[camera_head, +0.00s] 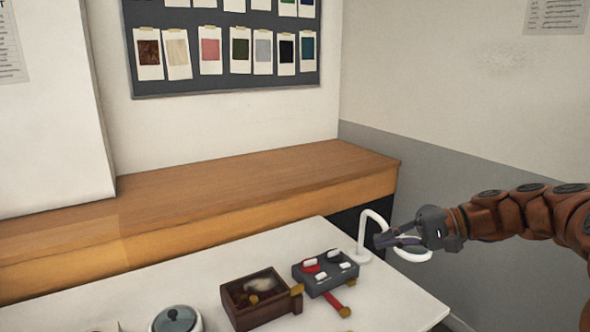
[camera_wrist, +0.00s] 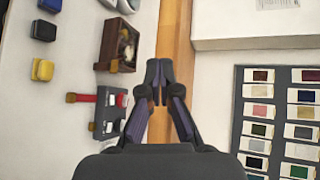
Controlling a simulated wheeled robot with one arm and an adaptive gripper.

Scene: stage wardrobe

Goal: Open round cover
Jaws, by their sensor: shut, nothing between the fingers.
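A round container (camera_head: 176,322) with a grey-blue round cover (camera_head: 174,317) and a small knob on top stands at the bottom edge of the head view, partly cut off. The cover looks seated on it. In the wrist view a round pale thing (camera_wrist: 128,5) at the top edge may be the same container, mostly cut off. My gripper (camera_head: 380,241) is at the right end of the table in the head view, well right of the cover and raised. In the wrist view my gripper (camera_wrist: 159,68) has its fingertips together with nothing between them.
A brown open box (camera_head: 262,299) and a grey switch box (camera_head: 326,272) with a red handle lie between the cover and my gripper. A white curved stand (camera_head: 364,236) is close by my gripper. A wooden counter (camera_head: 230,185) runs behind the white table (camera_head: 205,270).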

